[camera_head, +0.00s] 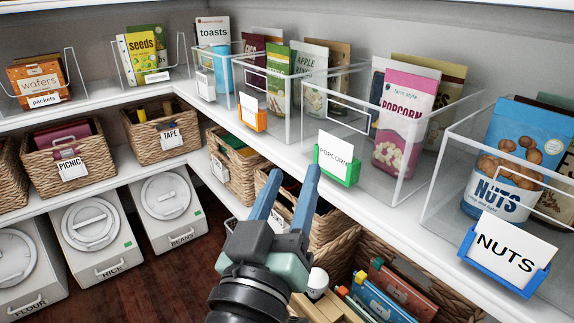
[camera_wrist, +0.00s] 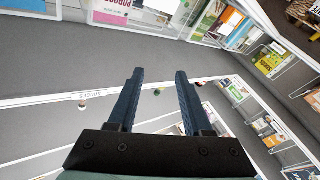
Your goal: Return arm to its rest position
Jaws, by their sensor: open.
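My gripper (camera_head: 284,200) has two blue fingers that stand apart with nothing between them. It is raised in front of the shelves, with the white shelf edge behind it in the head view. In the wrist view the gripper (camera_wrist: 153,75) is also open and empty, and points toward a grey surface. My dark arm end shows below the fingers in the head view. The green holder with the popcorn label (camera_head: 338,165) stands on the shelf just beyond and to the right of the fingertips.
A clear bin with a popcorn bag (camera_head: 405,120) and one with a nuts bag (camera_head: 510,150) stand on the upper shelf at right. The blue nuts label holder (camera_head: 505,255) is at the front edge. Wicker baskets (camera_head: 70,155) and white canisters (camera_head: 90,235) stand at left. Dark floor (camera_head: 150,275) is open.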

